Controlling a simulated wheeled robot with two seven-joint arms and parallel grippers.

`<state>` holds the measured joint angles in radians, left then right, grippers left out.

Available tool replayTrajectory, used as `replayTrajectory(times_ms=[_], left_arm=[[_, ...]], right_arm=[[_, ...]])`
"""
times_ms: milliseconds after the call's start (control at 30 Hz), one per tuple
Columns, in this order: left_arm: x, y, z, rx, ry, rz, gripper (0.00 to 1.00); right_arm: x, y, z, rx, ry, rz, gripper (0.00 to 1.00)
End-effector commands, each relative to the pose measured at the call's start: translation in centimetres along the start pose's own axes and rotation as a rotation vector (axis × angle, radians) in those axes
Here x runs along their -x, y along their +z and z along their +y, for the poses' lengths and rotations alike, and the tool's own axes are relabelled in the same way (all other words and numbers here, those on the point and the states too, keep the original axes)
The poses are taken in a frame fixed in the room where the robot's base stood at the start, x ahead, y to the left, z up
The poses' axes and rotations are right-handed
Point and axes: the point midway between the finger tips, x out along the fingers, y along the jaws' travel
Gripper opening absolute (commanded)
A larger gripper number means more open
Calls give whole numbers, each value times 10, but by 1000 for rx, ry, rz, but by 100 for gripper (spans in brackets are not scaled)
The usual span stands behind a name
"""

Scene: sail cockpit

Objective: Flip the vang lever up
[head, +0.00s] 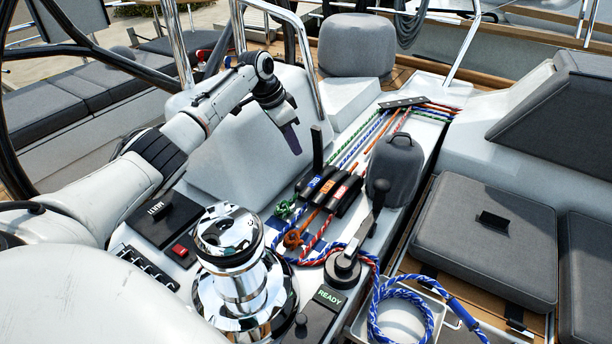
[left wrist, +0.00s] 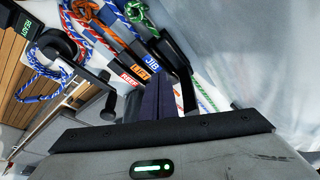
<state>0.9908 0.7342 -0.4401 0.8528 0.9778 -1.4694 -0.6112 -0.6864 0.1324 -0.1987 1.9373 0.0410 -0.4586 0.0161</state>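A bank of rope clutches (head: 330,190) sits on the cockpit side deck. Three black levers lie flat, with a blue JIB label (left wrist: 152,58), an orange LIFT label and a red label. A fourth black lever (head: 317,148), at the left end beside the green rope, stands upright; its label is hidden, so I cannot read whether it is the vang. It also shows in the left wrist view (left wrist: 178,62). My left gripper (head: 293,142) is above and left of this lever, apart from it. Its dark purple fingers (left wrist: 158,100) look closed together, with nothing between them. My right gripper is not in view.
A chrome winch (head: 240,262) stands in front of the clutches. A black-handled lever (head: 362,232) is to their right, with a grey covered block (head: 393,170) beyond. A black MULTI panel (head: 165,215) is at left. Coloured ropes run back from the clutches.

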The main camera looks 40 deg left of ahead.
Motion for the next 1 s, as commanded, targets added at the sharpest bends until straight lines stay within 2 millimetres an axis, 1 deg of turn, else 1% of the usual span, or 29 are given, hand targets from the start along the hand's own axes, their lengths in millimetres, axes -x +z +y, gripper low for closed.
replayTrajectory(times_ms=[33, 200, 433, 567, 1000], left_arm=[[6, -2, 0, 0, -1, 1, 0], [22, -9, 0, -1, -1, 2, 0], [41, -15, 0, 1, -1, 1, 0], [45, -16, 0, 1, 0, -1, 0], [45, -16, 0, 0, 0, -1, 0]], right_arm=[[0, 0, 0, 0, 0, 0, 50], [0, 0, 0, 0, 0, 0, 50], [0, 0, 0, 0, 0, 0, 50], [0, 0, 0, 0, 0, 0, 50], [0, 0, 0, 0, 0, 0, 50]])
